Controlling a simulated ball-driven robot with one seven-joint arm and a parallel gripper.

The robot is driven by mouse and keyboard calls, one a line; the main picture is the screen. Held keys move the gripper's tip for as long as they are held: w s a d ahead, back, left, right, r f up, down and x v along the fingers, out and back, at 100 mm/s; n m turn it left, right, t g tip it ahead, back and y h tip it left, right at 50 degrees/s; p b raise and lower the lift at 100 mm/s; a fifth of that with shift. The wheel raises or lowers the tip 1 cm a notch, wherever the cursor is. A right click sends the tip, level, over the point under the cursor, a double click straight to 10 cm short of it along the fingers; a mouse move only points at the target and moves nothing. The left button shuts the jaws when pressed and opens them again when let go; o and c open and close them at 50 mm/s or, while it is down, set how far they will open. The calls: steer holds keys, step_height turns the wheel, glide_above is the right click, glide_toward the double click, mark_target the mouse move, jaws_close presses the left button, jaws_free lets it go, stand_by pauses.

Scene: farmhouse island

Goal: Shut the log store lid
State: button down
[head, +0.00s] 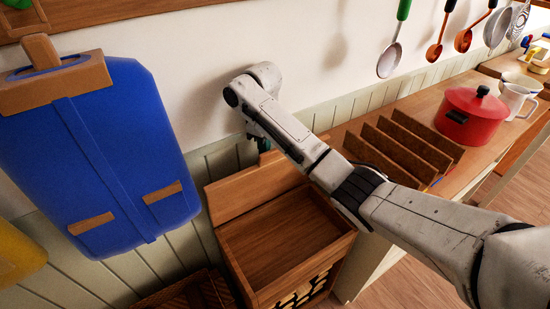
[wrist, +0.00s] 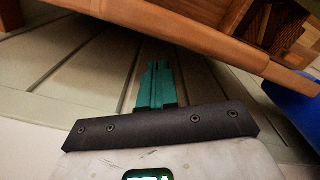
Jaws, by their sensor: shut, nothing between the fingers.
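The log store (head: 322,262) is a wooden box against the wall, with pale log ends showing in its front. Its wooden lid (head: 248,188) stands raised at the back, by the wall, above a shallow recessed top. My gripper (head: 263,143) is at the upper right edge of the lid, close to the wall and partly hidden by my arm. In the wrist view, my teal fingers (wrist: 155,85) are together and empty. A wooden board, apparently the lid (wrist: 190,35), crosses the top of that view. I cannot tell whether the fingers touch it.
A counter at right holds a wooden rack (head: 405,145), a red pot (head: 470,115) and a white mug (head: 516,100). Ladles (head: 390,60) hang above. The space above the store's front is partly crossed by my arm.

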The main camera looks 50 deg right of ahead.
steer(key=shift+s, duration=0.1)
stand_by(0.3)
steer(key=s+p, duration=0.2)
steer(key=shift+a+p, duration=0.3)
steer(key=shift+s+f, duration=0.1)
steer(key=shift+f, duration=0.05)
steer(key=s+p, duration=0.1)
steer(key=s+a+p, duration=0.1)
steer(key=s, duration=0.1)
steer(key=s+f+p, duration=0.1)
steer(key=shift+s+a, duration=0.15)
